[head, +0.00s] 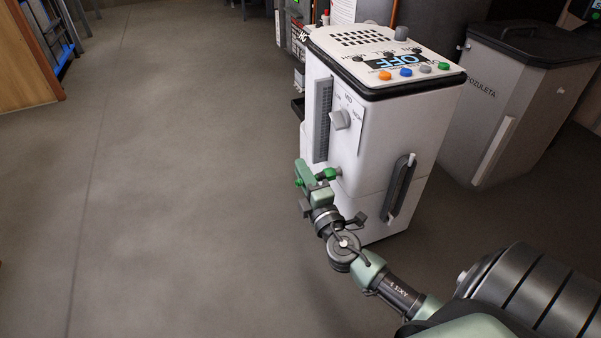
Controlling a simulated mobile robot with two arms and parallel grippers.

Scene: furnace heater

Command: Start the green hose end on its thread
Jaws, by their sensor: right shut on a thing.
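The white heater (375,140) stands on the floor right of the middle. The green hose end (330,174) shows as a small bright green piece at the heater's lower left front. My right gripper (312,179) is beside it, shut on it, and hides part of it. A bit of bright green also shows on the gripper's far left side. The green piece lies close to a small pale stub on the heater; I cannot tell whether they touch or whether the thread is engaged. My left gripper is not in view.
The heater has a knob (340,119) on its front, a handle (401,188) on its side and coloured buttons on top. A grey bin (520,90) stands behind right. A wooden cabinet (24,60) is at the far left. The floor at left is clear.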

